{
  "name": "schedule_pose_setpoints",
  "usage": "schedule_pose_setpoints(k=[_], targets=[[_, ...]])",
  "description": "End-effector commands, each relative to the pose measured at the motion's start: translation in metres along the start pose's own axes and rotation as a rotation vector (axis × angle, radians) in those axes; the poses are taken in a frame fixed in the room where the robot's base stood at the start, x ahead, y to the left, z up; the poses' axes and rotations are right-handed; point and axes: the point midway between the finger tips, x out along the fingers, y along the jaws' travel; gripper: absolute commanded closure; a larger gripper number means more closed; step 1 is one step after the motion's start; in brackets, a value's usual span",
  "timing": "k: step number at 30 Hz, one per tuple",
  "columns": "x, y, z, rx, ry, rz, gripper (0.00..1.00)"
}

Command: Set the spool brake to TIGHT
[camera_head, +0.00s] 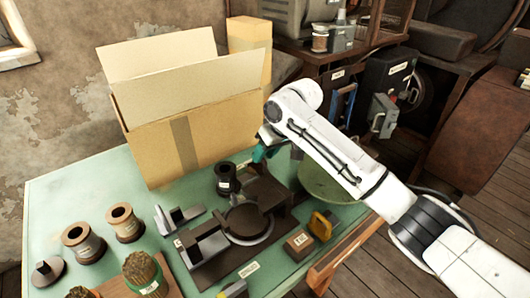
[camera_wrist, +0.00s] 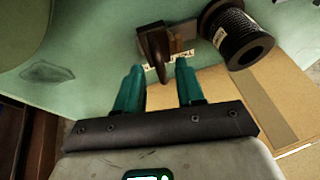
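My gripper (camera_wrist: 158,66) shows its two teal fingers apart in the wrist view, with nothing between them. Just beyond the fingertips is a dark brown lever-like piece (camera_wrist: 154,42), apart from them as far as I can tell. A pale label lies by it, too small to read. It may be the spool brake; I cannot tell its setting. A black ribbed spool (camera_wrist: 236,36) lies to its right. In the head view my gripper (camera_head: 261,153) hangs above the back of the dark press (camera_head: 250,220), near the black spool (camera_head: 227,180). The lever is not clear there.
An open cardboard box (camera_head: 205,130) stands close behind my gripper. A round green plate (camera_head: 330,182) is to its right. Wooden spools (camera_head: 84,244), a yellow-handled item (camera_head: 321,226) and a small brown block (camera_head: 299,245) sit on the green table (camera_head: 120,190).

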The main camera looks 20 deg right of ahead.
Motion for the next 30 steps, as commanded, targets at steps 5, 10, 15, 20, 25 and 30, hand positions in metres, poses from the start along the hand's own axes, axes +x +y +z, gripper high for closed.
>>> schedule_pose_setpoints(k=[5,10,15,20,25,30], targets=[[0.0016,-0.0001,0.0000,0.000,0.000,0.000,0.62],[0.0015,-0.0002,0.0000,0.000,0.000,0.000,0.68],[0.0014,-0.0002,0.0000,0.000,0.000,0.000,0.84],[0.0013,-0.0003,-0.0001,0.000,0.000,0.000,0.99],[0.0013,-0.0002,0.0000,0.000,0.000,0.000,1.00],[0.0012,-0.0002,-0.0001,0.000,0.000,0.000,1.00]])
